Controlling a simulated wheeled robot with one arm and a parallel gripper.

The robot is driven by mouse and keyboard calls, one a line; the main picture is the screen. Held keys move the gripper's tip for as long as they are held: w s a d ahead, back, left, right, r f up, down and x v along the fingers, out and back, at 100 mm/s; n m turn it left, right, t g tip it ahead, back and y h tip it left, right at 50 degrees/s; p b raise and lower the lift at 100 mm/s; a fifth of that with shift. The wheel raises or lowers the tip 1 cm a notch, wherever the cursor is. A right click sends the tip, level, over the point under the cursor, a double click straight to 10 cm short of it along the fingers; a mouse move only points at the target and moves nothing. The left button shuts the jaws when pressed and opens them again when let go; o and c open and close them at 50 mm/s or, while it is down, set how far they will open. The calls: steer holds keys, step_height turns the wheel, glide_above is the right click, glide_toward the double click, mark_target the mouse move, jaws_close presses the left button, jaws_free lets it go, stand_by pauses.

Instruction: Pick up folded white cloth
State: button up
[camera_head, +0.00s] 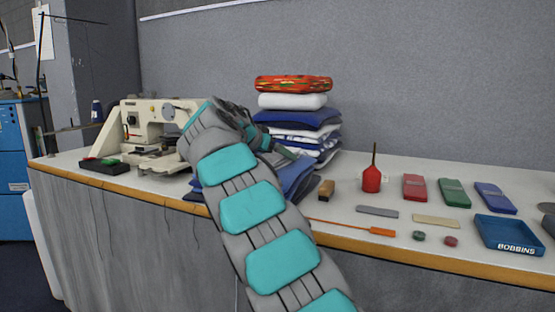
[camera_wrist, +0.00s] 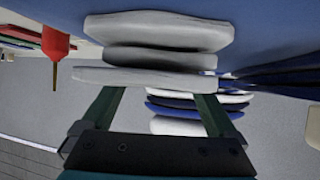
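Folded white cloths lie in a pile in the wrist view, which is upside down. The outermost white cloth (camera_wrist: 145,78) is closest to my gripper, with a grey-white one (camera_wrist: 160,58) and another white one (camera_wrist: 160,30) against blue fabric. My gripper (camera_wrist: 161,94) is open, its two green fingers apart and their tips at the edge of the outermost white cloth. Contact cannot be told. In the head view, a white folded cloth (camera_head: 292,101) lies under a red patterned one (camera_head: 293,84) in the back stack. My arm hides most of the front pile and my fingertips there.
A sewing machine (camera_head: 150,125) stands left of my arm. A grey wall is behind.

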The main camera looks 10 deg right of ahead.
steer(key=c, duration=0.7)
